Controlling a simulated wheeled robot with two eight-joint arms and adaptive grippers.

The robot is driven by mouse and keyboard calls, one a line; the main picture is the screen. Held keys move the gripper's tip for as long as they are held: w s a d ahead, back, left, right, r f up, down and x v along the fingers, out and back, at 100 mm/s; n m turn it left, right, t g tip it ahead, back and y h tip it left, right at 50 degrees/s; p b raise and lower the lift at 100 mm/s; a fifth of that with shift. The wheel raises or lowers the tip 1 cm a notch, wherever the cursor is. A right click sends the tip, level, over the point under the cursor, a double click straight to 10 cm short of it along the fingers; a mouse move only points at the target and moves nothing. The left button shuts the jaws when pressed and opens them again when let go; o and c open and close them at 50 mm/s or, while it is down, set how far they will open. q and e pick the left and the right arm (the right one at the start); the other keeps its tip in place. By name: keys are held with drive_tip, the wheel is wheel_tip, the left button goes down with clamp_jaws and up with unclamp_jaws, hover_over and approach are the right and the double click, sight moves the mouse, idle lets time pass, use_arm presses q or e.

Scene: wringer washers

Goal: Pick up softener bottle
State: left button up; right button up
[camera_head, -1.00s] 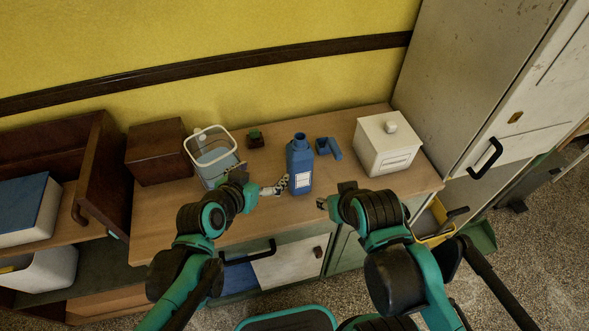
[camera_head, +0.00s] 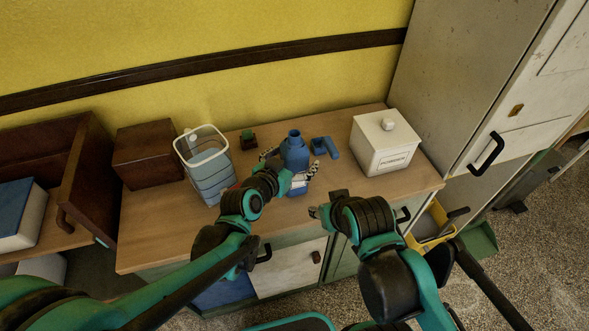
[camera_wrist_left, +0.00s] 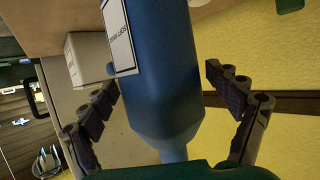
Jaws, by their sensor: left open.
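The softener bottle (camera_head: 295,151) is blue with a white label and stands upright on the wooden counter. My left gripper (camera_head: 288,165) is open at the bottle, with one finger on each side of it. In the left wrist view the bottle (camera_wrist_left: 158,70) fills the middle, between the spread fingers of the left gripper (camera_wrist_left: 160,85); gaps show on both sides. In the head view the gripper hides part of the bottle's lower body and label. My right gripper (camera_head: 325,203) hangs in front of the counter's edge, away from the bottle; its opening is unclear.
A blue-grey basket (camera_head: 206,178) with a white rim stands left of the bottle. A white lidded box (camera_head: 384,148) stands right. The counter's (camera_head: 160,225) front left is clear.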

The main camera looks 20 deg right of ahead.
use_arm(q)
drive_tip(key=shift+r, duration=0.1)
drive_tip(key=c, duration=1.8)
use_arm(e)
drive_tip(key=shift+r, duration=0.1)
